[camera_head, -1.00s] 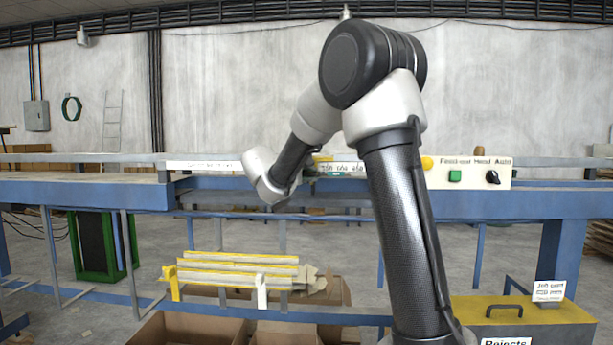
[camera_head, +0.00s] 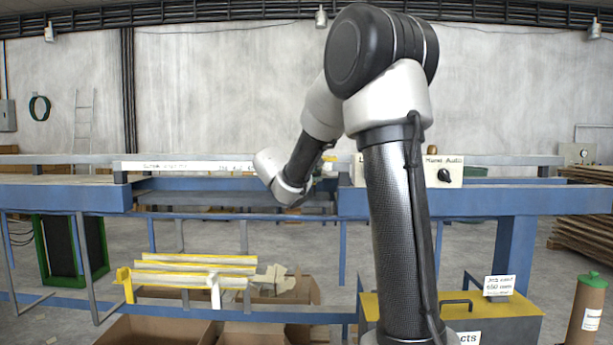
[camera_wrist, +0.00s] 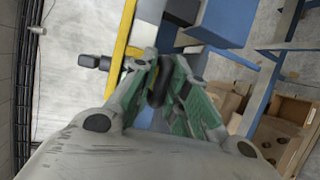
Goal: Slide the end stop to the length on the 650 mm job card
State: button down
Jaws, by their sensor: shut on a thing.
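My gripper (camera_wrist: 158,72) is shut on a small dark rounded part (camera_wrist: 156,92), which I take to be the end stop's grip; its green-padded fingers hide most of it. In the head view my arm's wrist hides the gripper and most of the end stop, so the stop's reading cannot be told. The white length scale (camera_head: 180,167) runs along the bench, its number marks just left of my wrist. The job card (camera_head: 499,285), reading 650 mm, stands on the yellow-topped rejects box at the lower right.
The blue bench frame (camera_head: 60,198) spans the view. Yellow-edged strips (camera_head: 195,267) lie on a low rack, with cardboard boxes (camera_head: 150,330) below. A brown cylinder (camera_head: 588,312) stands far right.

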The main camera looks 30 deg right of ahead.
jog(key=shift+s+d+f, duration=0.1)
jog(key=shift+s+f, duration=0.05)
jog(key=shift+f, duration=0.25)
jog(key=c, duration=1.5)
grip_release()
jog(key=shift+r, duration=0.1)
jog(key=shift+r, duration=0.1)
jog(key=v, duration=1.2)
